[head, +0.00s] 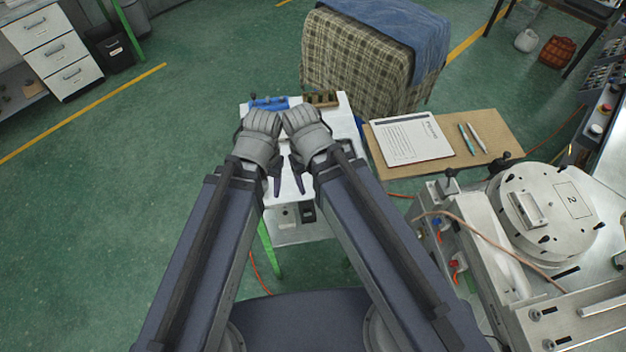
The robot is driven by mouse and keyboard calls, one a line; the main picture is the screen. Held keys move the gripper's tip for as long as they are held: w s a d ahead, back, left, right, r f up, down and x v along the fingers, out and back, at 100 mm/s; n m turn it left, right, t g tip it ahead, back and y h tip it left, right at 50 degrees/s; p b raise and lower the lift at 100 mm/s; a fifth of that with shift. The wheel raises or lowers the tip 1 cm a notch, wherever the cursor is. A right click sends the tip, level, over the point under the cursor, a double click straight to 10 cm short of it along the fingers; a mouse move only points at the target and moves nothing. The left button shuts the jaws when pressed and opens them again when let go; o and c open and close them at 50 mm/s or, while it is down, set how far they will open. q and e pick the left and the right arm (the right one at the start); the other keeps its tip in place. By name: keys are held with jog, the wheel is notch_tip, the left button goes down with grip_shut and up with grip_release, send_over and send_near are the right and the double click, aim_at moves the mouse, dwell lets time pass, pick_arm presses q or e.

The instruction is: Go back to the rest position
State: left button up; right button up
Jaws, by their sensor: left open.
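Both of my arms reach forward from the bottom of the head view, with their grey wrists side by side over a small white table. My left gripper (276,183) shows a dark finger pointing down beside its wrist; it is open and I see nothing in it. My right gripper (297,178) is just to its right, mostly hidden behind its own wrist and forearm, so its opening cannot be read. The white table (345,122) is below and beyond them, partly covered by the arms. A blue item (268,104) and a dark greenish block (321,100) are at its far edge.
A brown board (490,128) with a printed sheet (411,142) and two pens is to the right. A metal machine with a round lid (545,212) stands at the lower right. A cloth-covered block (352,60) is behind the table. Green floor (130,200) is open at left.

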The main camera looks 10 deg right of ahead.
dwell(0.3)
notch_tip(320, 180, down, 7)
jog(key=b, duration=0.7)
dwell(0.5)
